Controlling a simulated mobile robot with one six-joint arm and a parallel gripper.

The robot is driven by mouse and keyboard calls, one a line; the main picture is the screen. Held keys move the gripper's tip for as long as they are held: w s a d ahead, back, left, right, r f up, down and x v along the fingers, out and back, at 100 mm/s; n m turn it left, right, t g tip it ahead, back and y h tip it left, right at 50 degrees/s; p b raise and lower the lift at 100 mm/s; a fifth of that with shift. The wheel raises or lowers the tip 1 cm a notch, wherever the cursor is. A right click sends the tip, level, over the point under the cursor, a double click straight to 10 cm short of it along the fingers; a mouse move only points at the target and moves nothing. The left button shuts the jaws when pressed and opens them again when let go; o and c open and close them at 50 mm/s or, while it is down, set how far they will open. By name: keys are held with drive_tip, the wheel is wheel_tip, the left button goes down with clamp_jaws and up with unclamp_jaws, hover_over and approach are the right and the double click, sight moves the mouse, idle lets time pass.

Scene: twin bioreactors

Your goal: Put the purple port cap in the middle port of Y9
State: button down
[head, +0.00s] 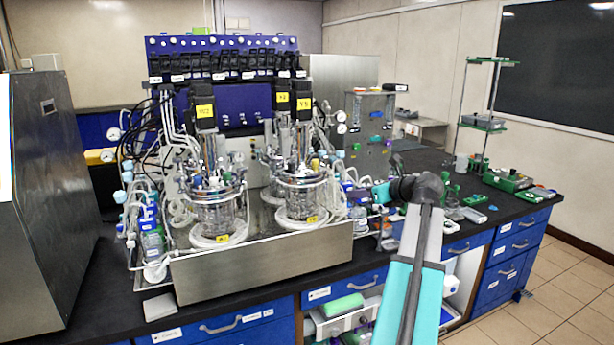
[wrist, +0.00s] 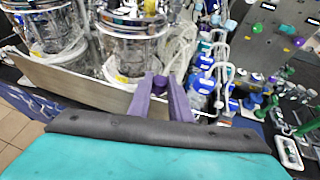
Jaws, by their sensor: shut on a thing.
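My gripper (wrist: 160,90) is shut on the purple port cap (wrist: 159,84), holding it between the tips of its purple fingers in the wrist view. In the head view my gripper (head: 375,192) points left, to the right of the glass vessels; the cap is too small to tell there. Two glass bioreactor vessels with steel tops and yellow labels stand side by side: a left one (head: 218,212) and a right one (head: 300,197). The labels are too small to read surely, so I cannot tell which is Y9. Its middle port cannot be made out.
The vessels stand behind a low steel wall (head: 262,262). Tubing and small bottles (head: 358,215) crowd the right vessel's right side. A grey panel (head: 370,125) with coloured knobs stands behind. Small labware and a green rack (head: 507,181) lie on the right of the dark bench.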

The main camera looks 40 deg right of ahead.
drive_tip(key=s+a+r+n+y, duration=0.2)
drive_tip(key=a+r, duration=0.3)
drive_tip(key=r, duration=0.3)
drive_tip(key=shift+s+a+r+y, duration=0.2)
drive_tip(key=shift+s+r+y, duration=0.1)
drive_tip(key=shift+y, duration=0.1)
drive_tip(key=shift+d, duration=0.1)
drive_tip(key=shift+d+n+y+b, duration=0.3)
drive_tip(key=shift+d+n+y, duration=0.45)
drive_tip(key=shift+d, duration=0.25)
drive_tip(key=w+a+p, duration=0.1)
drive_tip(key=w+p, duration=0.2)
drive_tip(key=w, duration=1)
drive_tip(key=shift+w+a, duration=0.15)
drive_tip(key=shift+a, duration=0.25)
